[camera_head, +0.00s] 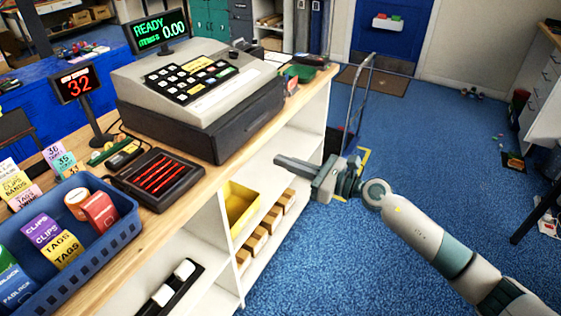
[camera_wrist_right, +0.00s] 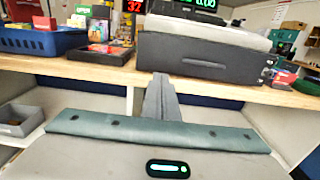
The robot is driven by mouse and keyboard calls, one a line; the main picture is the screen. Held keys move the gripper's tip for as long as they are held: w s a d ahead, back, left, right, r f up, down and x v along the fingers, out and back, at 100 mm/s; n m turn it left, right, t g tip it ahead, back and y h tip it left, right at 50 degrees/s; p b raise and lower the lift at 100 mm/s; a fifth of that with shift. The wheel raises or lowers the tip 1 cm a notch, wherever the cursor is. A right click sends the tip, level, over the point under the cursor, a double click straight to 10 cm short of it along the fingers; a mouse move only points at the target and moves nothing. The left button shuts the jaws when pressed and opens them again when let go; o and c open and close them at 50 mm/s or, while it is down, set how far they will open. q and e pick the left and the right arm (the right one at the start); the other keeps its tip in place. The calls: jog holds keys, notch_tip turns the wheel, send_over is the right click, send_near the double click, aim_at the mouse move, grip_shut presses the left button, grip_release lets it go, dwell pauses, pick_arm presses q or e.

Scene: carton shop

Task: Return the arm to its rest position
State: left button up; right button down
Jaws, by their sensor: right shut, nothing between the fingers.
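My right arm comes in from the lower right in the head view. Its gripper (camera_head: 283,162) points left, in front of the counter's open shelves and below the counter top. The fingers are shut together with nothing between them. In the right wrist view the closed fingers (camera_wrist_right: 160,82) point toward the counter edge, under the cash register drawer. The gripper appears apart from the counter. My left gripper is in neither view.
The wooden counter (camera_head: 128,232) carries a cash register (camera_head: 190,85), a card reader with red bars (camera_head: 158,178) and a blue basket (camera_head: 110,237) of small boxes. Shelves below hold a yellow bin (camera_head: 240,208). Blue carpet (camera_head: 420,130) is open to the right; a hand cart (camera_head: 352,110) stands beyond.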

dwell(0.4)
jog(key=s+d+f+m+t+h, duration=0.1)
jog(key=s+d+f+m+h, duration=0.2)
jog(key=f+m, duration=0.75)
jog(key=s+d+f+m+t+h, duration=0.1)
jog(key=s+d+f+m+h, duration=0.2)
jog(key=f+m, duration=0.75)
jog(key=s+d+f+m+t+h, duration=0.25)
jog(key=f+m, duration=0.45)
jog(key=f, duration=0.8)
jog(key=s+d+f+m+g+h, duration=0.1)
jog(key=s+f+m+g+h, duration=0.1)
jog(key=s+f+m, duration=0.6)
jog(key=s+d+f+m+g+h, duration=0.1)
jog(key=s+f+m+g, duration=0.4)
jog(key=s+f, duration=1.3)
jog(key=s+m+h, duration=0.1)
jog(key=s+m, duration=0.2)
jog(key=s, duration=0.4)
jog(key=shift+s+f+m+h, duration=0.25)
jog(key=shift+s+m+h, duration=0.05)
jog(key=shift+m+h, duration=0.1)
jog(key=shift+w+g, duration=0.1)
jog(key=shift+g, duration=0.15)
